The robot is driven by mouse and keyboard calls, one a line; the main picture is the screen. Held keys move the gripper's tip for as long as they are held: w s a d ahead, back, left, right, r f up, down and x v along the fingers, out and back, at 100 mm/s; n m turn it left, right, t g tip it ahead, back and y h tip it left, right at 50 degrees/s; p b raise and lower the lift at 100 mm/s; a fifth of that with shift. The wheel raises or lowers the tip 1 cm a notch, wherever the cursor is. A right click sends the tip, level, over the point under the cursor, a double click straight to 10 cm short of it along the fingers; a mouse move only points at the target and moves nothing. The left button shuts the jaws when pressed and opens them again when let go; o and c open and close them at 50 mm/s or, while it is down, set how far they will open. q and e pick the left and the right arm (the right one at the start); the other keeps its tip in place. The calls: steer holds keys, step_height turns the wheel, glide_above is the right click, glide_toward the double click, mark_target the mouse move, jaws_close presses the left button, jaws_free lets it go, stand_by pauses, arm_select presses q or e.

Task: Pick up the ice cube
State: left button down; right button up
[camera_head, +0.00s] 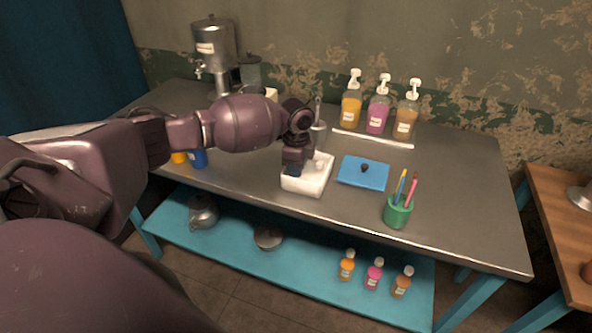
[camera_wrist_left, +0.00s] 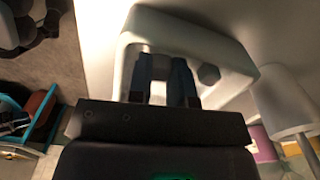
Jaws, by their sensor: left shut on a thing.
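A white open box (camera_head: 318,187) stands near the front edge of the metal table. My left gripper (camera_head: 292,170) reaches down into it from above, and the fingers hide part of the inside. In the left wrist view the two fingers (camera_wrist_left: 163,75) are close together over the box (camera_wrist_left: 135,52), shut on a small pale piece, which looks like an ice cube (camera_wrist_left: 160,66). Another small grey faceted piece, probably also an ice cube (camera_wrist_left: 208,74), lies in the box beside the fingers. My right gripper is not in view.
A blue board (camera_head: 350,177) with a small dark object and a green cup of pens (camera_head: 397,213) are right of the box. Pump bottles (camera_head: 378,108) stand behind. A metal dispenser (camera_head: 215,45) is at the back left. The table's right side is clear.

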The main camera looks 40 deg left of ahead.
arm_select(q)
step_height(320, 180, up, 19)
steer(key=p, duration=0.1)
stand_by(0.5)
